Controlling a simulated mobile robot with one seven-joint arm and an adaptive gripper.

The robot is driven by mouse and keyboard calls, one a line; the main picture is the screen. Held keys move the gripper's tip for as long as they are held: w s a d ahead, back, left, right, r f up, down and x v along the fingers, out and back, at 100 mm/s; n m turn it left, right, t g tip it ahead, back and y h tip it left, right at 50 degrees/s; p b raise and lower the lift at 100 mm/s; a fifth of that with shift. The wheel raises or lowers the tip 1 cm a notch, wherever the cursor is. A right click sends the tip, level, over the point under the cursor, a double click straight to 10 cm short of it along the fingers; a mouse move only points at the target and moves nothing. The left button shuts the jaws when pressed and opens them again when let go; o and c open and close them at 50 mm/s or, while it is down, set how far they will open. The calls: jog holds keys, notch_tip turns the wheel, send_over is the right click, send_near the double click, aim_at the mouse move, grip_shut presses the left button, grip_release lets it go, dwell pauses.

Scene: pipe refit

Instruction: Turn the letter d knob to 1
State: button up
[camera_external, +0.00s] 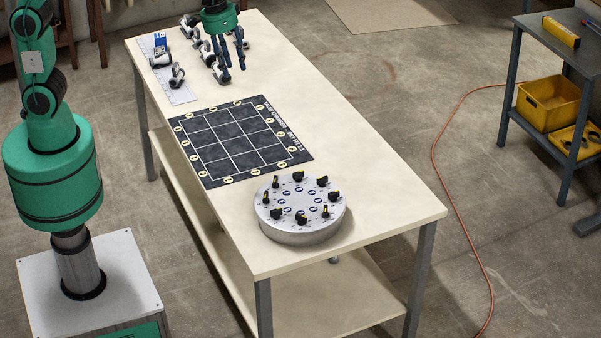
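A round silver dial plate (300,232) sits near the front end of the table. Several black knobs with yellow marks stand in a ring on it, around blue-and-white round labels. The letters and numbers are too small to read, so I cannot tell which knob is d or where it points. My gripper (234,70) is at the far end of the table, well away from the dial plate. Its dark fingers point down and look apart, with nothing visible between them. It hangs over or near grey-and-white pipe fittings (219,70).
A black mat with a white grid (215,134) lies between the fittings and the dial plate. A white strip (180,94) with a blue-labelled piece (161,41) is at the far left. The cream table (345,150) is bare along its right side.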

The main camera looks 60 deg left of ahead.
jog(key=w+d+f+g, duration=0.1)
jog(key=w+d+f, duration=0.2)
jog(key=d+f, duration=0.8)
jog(key=g+y, duration=0.1)
send_over(277, 210)
notch_tip(277, 210, down, 10)
jog(key=shift+r+p, duration=0.2)
jog(key=shift+p, duration=0.15)
jog(key=shift+f, duration=0.1)
notch_tip(277, 210, down, 14)
jog(key=shift+r+b, duration=0.2)
jog(key=shift+b, duration=0.6)
grip_shut()
